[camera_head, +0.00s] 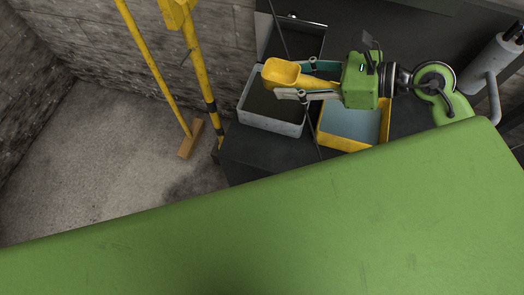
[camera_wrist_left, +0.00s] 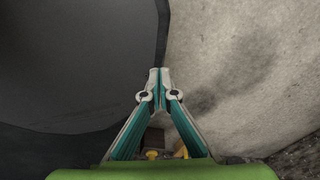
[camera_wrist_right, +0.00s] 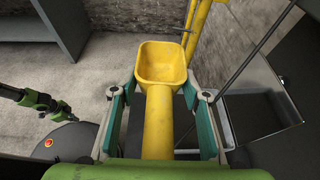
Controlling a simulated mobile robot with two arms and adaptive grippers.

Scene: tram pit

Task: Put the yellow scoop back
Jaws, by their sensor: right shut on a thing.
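The yellow scoop (camera_head: 281,73) is in my right gripper (camera_head: 306,81), above the bins in the head view. In the right wrist view the scoop (camera_wrist_right: 160,62) has its open bowl pointing away from me, and its handle lies between the two fingers (camera_wrist_right: 158,98). The bowl looks empty. A grey bin (camera_head: 270,124) with a dark inside is below the scoop. A yellow bin (camera_head: 345,144) with a pale blue-grey inside is just to its right, partly hidden by the gripper. My left gripper (camera_wrist_left: 159,75) is shut and empty, its fingertips together.
A yellow-handled broom (camera_head: 188,143) and another yellow pole (camera_head: 200,75) lean at the wall, left of the bins. An open dark box (camera_head: 298,40) stands behind, with a thin rod crossing nearby. A grey cylinder (camera_head: 493,62) is at the right. Bare floor (camera_head: 90,150) lies left.

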